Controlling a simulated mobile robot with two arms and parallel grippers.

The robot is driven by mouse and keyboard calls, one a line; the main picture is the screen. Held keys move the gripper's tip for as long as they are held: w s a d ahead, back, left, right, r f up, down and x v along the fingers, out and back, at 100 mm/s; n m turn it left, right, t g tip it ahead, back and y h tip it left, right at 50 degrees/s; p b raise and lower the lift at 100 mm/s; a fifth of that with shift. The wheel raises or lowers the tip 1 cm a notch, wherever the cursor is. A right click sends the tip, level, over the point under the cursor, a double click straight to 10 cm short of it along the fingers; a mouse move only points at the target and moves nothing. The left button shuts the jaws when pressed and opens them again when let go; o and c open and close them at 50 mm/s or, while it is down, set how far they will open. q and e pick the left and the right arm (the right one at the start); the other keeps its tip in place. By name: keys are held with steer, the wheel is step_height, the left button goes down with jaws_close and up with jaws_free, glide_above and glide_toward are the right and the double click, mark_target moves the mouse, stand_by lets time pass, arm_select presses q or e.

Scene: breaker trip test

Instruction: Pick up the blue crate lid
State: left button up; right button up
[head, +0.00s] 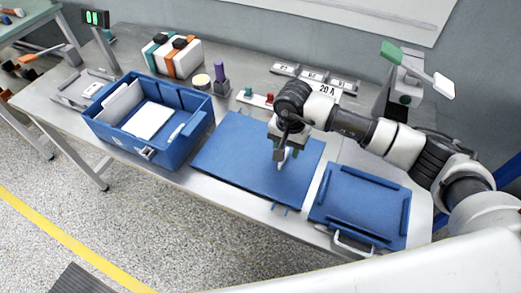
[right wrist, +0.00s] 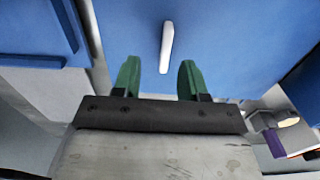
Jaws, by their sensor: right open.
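The blue crate lid (head: 240,155) appears to be the flat blue panel lying in the middle of the bench. It carries a white bar handle (right wrist: 167,47) in the right wrist view. My right gripper (head: 286,158) is over the right part of the lid, pointing down. In the right wrist view its green fingertips (right wrist: 158,80) are wide apart with nothing between them, and the handle lies just ahead of the gap. I cannot tell the exact height above the lid. The open blue crate (head: 180,152) stands left of the lid. My left gripper is out of view.
A blue ridged tray (head: 358,208) lies right of the lid, with a metal handle (head: 350,245) at the bench front. White-and-coloured boxes (head: 172,55), a purple bottle (head: 221,78) and a labelled strip (head: 315,78) stand behind. A green-and-white lever device (head: 403,90) stands back right.

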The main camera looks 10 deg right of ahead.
steer(key=shift+f, duration=0.4)
steer(key=shift+w+f, duration=0.1)
steer(key=shift+f, duration=0.25)
steer(key=f, duration=0.1)
steer(key=f+p, duration=0.1)
steer(key=f, duration=0.1)
steer(key=f+p, duration=0.1)
steer(key=shift+w+a+f, duration=0.2)
steer(key=shift+w, duration=0.1)
steer(key=shift+f, duration=0.3)
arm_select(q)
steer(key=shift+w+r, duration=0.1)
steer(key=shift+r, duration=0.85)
arm_select(e)
steer(key=shift+w+r, duration=0.1)
jaws_close()
